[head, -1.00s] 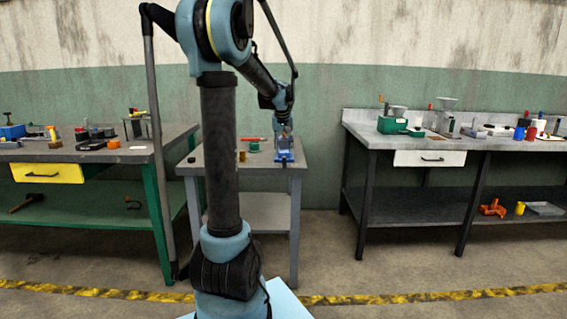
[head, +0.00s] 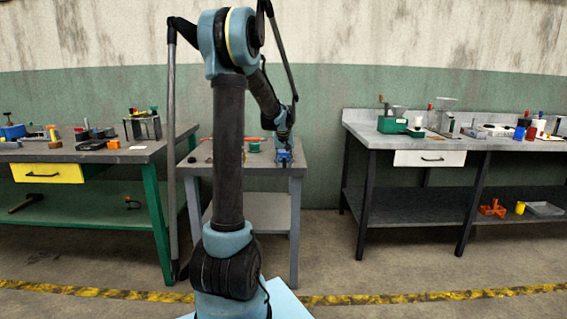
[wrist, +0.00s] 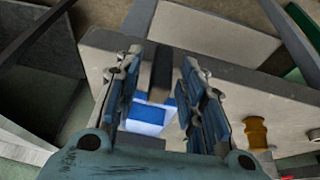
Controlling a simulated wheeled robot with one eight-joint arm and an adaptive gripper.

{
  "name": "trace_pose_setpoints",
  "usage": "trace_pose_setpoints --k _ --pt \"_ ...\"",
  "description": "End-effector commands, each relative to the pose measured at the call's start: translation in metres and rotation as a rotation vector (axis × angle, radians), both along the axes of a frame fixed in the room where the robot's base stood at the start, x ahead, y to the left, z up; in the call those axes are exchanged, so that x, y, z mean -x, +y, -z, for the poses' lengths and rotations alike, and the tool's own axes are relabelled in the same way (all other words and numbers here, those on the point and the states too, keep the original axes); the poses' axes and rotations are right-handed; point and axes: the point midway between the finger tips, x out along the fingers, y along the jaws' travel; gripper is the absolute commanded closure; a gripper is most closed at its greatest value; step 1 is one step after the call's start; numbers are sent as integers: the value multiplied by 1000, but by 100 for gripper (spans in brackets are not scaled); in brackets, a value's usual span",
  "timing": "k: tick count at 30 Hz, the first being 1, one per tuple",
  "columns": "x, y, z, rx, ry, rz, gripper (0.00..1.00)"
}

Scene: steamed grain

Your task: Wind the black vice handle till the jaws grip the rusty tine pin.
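A small blue vice (head: 284,157) stands at the front right of the small grey table. My gripper (head: 284,143) is right over it, pointing down. In the wrist view my gripper's two fingers (wrist: 159,60) are spread apart. The blue vice with a pale top (wrist: 147,119) shows between and below them. A dark upright bar (wrist: 160,76), perhaps the black handle, lies between the fingers; I cannot tell whether either finger touches it. The rusty tine pin cannot be made out, and the jaw gap is hidden.
The small table (head: 297,168) also holds a green spool (head: 253,147). A brown-yellow piece (wrist: 255,132) lies right of the fingers in the wrist view. Cluttered benches stand left (head: 150,180) and right (head: 365,190). Floor is clear between the small table and the right bench.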

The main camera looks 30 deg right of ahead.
Motion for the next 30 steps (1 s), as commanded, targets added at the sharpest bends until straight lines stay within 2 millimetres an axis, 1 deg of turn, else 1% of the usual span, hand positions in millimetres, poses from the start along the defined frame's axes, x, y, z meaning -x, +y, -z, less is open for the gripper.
trace_pose_setpoints --k 1,4,5,14,24,30 --pt "0 0 0 0 0 0 75" --pt "0 0 0 0 0 0 97" --pt "0 0 0 0 0 0 100" --pt "1 -1 0 -29 -17 2 100" --pt "3 -5 1 -220 -134 3 100" --pt "3 -5 1 -279 -170 1 100"
